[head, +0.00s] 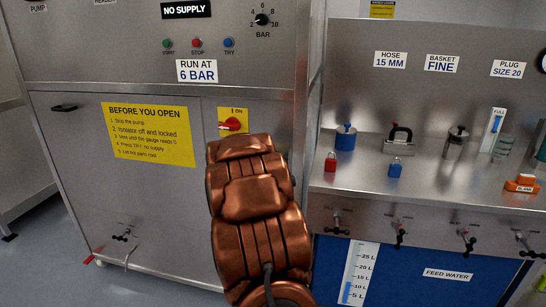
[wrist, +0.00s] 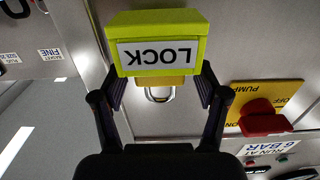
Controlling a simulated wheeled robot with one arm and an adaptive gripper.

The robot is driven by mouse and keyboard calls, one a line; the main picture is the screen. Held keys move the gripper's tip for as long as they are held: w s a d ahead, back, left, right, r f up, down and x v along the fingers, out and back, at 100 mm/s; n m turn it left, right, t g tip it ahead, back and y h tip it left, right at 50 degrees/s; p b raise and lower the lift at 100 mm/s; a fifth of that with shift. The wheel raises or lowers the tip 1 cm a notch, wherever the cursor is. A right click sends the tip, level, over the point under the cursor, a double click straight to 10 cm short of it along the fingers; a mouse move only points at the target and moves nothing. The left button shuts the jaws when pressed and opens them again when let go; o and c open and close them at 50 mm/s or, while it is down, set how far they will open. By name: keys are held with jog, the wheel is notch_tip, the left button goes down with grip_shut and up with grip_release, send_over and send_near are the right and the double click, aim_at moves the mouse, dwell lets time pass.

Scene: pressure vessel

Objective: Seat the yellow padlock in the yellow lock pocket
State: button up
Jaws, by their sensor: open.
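In the wrist view, which is upside down, the yellow lock pocket (wrist: 160,22) is a yellow-green box labelled LOCK on the steel panel. The yellow padlock (wrist: 160,81) shows as a strip of yellow body at the box's edge, with its silver shackle sticking out beyond it. Most of its body is hidden, so I cannot tell how deep it sits. My gripper (wrist: 160,86) is open, one dark finger on each side of the padlock, fingertips beside the box. In the head view my copper arm hides the gripper, pocket and padlock.
The red isolator handle (head: 232,124) on its yellow plate is close to my arm. A steel bench (head: 450,180) at right holds a red padlock (head: 331,162), a blue padlock (head: 395,168) and other parts. Valve handles (head: 398,233) stick out from its front.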

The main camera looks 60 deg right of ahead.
jog(key=shift+a, duration=0.1)
jog(key=v, duration=0.7)
jog(key=shift+a, duration=0.2)
jog(key=shift+s, duration=0.1)
dwell(0.5)
jog(key=w+a+f+n+t+y+p, duration=0.15)
jog(key=w+a+y, duration=0.25)
jog(key=a, duration=0.4)
jog(key=w+a+n+t+y+p, duration=0.1)
jog(key=w+a+n+t+y, duration=0.1)
jog(key=w+a+y, duration=0.45)
jog(key=s+a+f+n+g+y+p, duration=0.1)
jog(key=s+a+n+g+y+p, duration=0.25)
jog(key=a, duration=1.75)
jog(key=s+a+n+g+y+p, duration=0.1)
jog(key=s+a+n+g+y, duration=0.25)
jog(key=s+a, duration=0.8)
jog(key=s+a+r+n+g+p, duration=0.1)
jog(key=s+r+g, duration=0.1)
jog(key=s, duration=0.7)
jog(key=s+a+r+n+g+p, duration=0.1)
jog(key=s+r+n+g, duration=0.1)
jog(key=s, duration=0.8)
jog(key=shift+a+g+h, duration=0.3)
jog(key=shift+g+h, duration=0.05)
